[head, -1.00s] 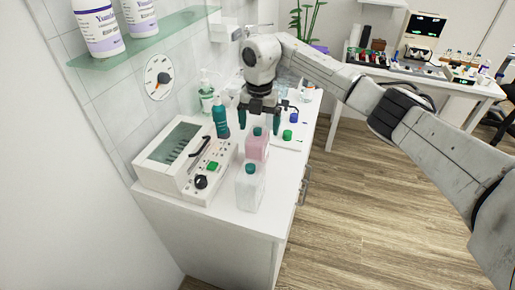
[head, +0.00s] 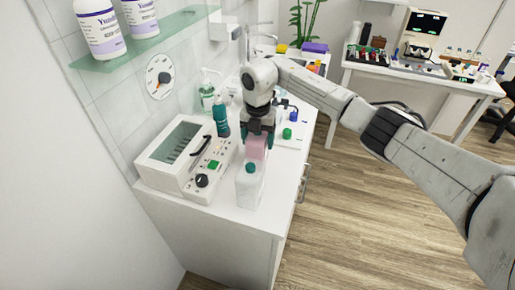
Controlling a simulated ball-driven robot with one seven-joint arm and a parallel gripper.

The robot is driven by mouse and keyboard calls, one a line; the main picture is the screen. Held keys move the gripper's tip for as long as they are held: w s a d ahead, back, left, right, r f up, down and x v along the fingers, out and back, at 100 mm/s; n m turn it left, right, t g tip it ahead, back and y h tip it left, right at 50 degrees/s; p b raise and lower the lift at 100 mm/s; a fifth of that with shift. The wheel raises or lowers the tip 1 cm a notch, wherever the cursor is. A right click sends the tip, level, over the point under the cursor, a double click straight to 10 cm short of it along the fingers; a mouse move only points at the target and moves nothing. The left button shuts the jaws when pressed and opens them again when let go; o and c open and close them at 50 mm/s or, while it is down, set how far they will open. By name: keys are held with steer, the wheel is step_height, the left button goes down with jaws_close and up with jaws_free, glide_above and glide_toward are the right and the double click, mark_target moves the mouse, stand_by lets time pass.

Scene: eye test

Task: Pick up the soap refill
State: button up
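A pink bottle (head: 256,153), likely the soap refill, stands upright on the white cabinet top behind a whitish translucent bottle with a green cap (head: 250,186). My gripper (head: 258,141) points down over the pink bottle. Its dark fingers are on either side of the bottle's upper part, and its cap is hidden by the gripper. I cannot tell whether the fingers press on the bottle or stand apart from it. The lower front of the pink bottle is partly hidden by the translucent bottle.
A teal bottle (head: 220,117) and a pump bottle (head: 207,97) stand left of my gripper. A white device (head: 182,160) fills the cabinet's left side. A green-capped item (head: 287,133) and a blue one (head: 293,117) are on the right. A glass shelf (head: 165,42) hangs above left.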

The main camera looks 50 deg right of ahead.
steer(key=c, duration=0.7)
